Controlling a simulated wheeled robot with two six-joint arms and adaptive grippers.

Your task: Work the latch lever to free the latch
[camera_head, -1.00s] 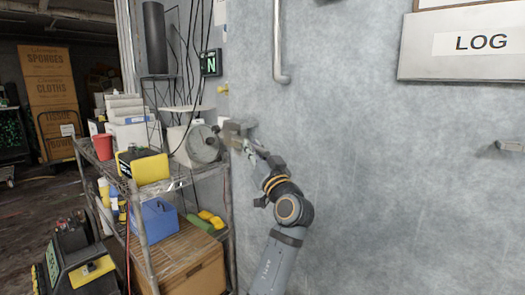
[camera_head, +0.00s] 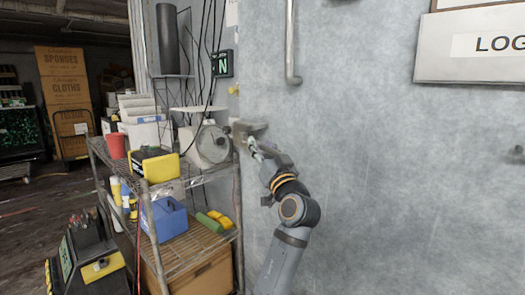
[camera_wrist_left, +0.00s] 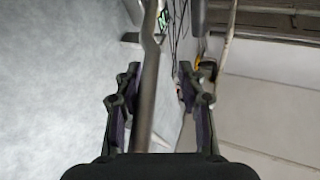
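The grey latch (camera_head: 247,128) sits at the left edge of the pale wall-like panel, beside the shelf. My left gripper (camera_head: 259,150) is right at it, and its fingers partly hide the latch lever. In the left wrist view the lever is a long grey metal bar (camera_wrist_left: 150,75) that runs between the two fingers of my left gripper (camera_wrist_left: 160,95). The bar lies nearer the left finger, with a clear gap to the right finger. The fingers are apart. Whether the left finger touches the bar cannot be told. My right gripper is not in view.
A wire shelf (camera_head: 168,188) with boxes and a round-faced device (camera_head: 213,144) stands close left of my gripper. A vertical pipe (camera_head: 290,40) runs on the panel above. A LOG board (camera_head: 440,65) hangs upper right. The panel right of my arm is mostly bare.

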